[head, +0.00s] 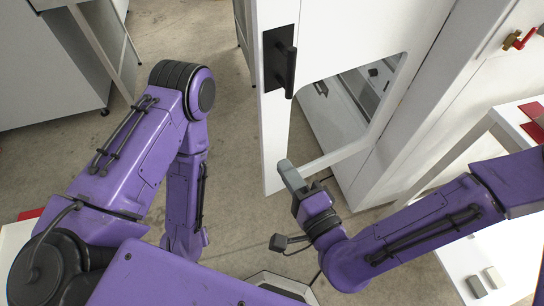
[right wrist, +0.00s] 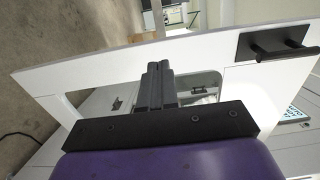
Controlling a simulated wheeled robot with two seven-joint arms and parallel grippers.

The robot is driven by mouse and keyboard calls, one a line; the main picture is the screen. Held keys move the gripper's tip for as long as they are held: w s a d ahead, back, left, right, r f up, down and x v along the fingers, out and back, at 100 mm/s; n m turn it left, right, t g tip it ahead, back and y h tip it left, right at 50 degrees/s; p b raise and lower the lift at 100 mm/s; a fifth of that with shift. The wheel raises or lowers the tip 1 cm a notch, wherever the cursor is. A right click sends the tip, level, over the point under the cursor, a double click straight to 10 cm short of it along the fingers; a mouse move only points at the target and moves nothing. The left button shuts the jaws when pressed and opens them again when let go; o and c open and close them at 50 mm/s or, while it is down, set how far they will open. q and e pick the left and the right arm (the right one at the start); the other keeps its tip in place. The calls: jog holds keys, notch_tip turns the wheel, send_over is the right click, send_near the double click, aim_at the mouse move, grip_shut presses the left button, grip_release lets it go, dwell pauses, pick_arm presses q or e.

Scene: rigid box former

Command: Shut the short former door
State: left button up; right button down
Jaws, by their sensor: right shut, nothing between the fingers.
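The short former door (head: 345,30) is a white panel with a window cut-out and a black handle (head: 281,60) near its left edge. It stands swung out from the white machine body (head: 425,125). In the right wrist view the door (right wrist: 100,62) crosses the picture, with its handle (right wrist: 278,42) at upper right. My right gripper (head: 286,168) is shut and empty at the door's lower left corner, below the handle. Its fingers (right wrist: 158,72) overlap the panel in the right wrist view; I cannot tell whether they touch it. My left gripper is out of sight; only that arm shows.
White cabinets (head: 50,70) stand at the upper left. Bare concrete floor (head: 235,120) lies between them and the door. At right, a white table (head: 510,250) holds small grey and white blocks (head: 485,282). A red valve handle (head: 520,40) sits on the machine's side.

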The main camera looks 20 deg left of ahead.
aim_at(266, 137)
jog(key=p+x, duration=0.3)
jog(key=x, duration=0.3)
jog(key=shift+w+a+r, duration=0.1)
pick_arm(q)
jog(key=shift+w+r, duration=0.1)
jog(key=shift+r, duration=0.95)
pick_arm(e)
jog(key=shift+w+a, duration=0.25)
jog(key=shift+w, duration=0.1)
